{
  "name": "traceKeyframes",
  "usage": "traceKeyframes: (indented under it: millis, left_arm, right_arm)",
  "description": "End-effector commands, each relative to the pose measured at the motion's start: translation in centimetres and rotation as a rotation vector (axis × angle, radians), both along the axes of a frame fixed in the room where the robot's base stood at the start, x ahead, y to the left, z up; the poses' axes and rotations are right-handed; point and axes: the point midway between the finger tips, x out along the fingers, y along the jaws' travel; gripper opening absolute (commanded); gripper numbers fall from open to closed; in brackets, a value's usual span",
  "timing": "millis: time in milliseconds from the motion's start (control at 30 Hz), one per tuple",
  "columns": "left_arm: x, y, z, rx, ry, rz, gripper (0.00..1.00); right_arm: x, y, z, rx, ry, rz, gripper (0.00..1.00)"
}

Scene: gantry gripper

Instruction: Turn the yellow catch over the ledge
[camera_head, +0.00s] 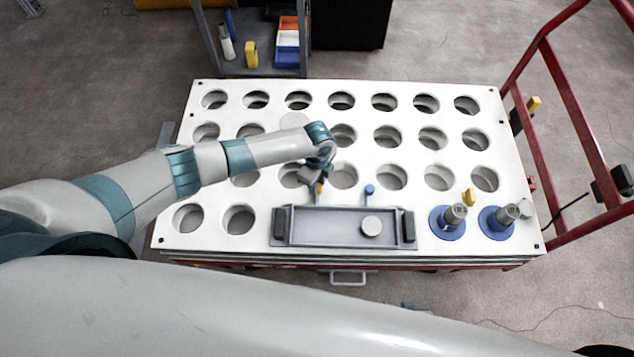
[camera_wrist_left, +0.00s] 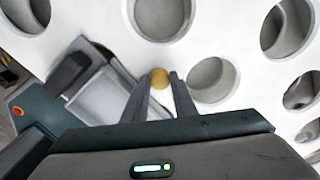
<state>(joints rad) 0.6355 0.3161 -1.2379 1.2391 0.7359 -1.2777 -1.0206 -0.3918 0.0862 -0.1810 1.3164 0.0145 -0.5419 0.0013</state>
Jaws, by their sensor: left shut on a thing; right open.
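The yellow catch (camera_head: 319,188) stands at the back edge of the grey tray (camera_head: 325,226), left of its middle, on the white board. My left gripper (camera_head: 317,181) reaches down over it from the left and is shut on it. In the left wrist view the catch's round yellow end (camera_wrist_left: 160,78) shows between the two fingertips (camera_wrist_left: 161,84), beside the tray (camera_wrist_left: 108,90). The tray's back rim (camera_head: 340,208) is the ledge nearest the catch. How the catch is turned is hard to tell. My right gripper is not in view.
A blue knob (camera_head: 369,190) stands right of the catch. A pale round disc (camera_head: 371,226) lies in the tray, between dark end blocks. Two blue-based fittings (camera_head: 447,223) and another yellow piece (camera_head: 469,197) are at right. Round holes cover the white board (camera_head: 217,162).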

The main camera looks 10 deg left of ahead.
Motion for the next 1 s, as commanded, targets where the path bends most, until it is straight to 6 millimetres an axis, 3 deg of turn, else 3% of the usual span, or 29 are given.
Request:
traceKeyframes:
  millis: [600, 633, 700, 1000]
  left_arm:
    - [0.04, -0.07, 0.06, -0.001, -0.001, -0.059, 0.03]
    - [0.05, -0.07, 0.06, -0.001, -0.001, -0.059, 0.32]
    - [0.04, -0.07, 0.06, -0.001, -0.001, -0.059, 0.43]
    - [0.02, -0.04, 0.07, -0.001, -0.001, -0.058, 0.43]
  right_arm:
    - [0.01, 0.03, 0.01, 0.0, -0.002, 0.001, 0.43]
    - [0.01, 0.02, 0.01, 0.0, -0.002, 0.001, 0.43]
    - [0.01, 0.02, 0.01, 0.0, -0.002, 0.001, 0.43]
    - [0.03, 0.02, 0.01, 0.0, -0.002, 0.0, 0.43]
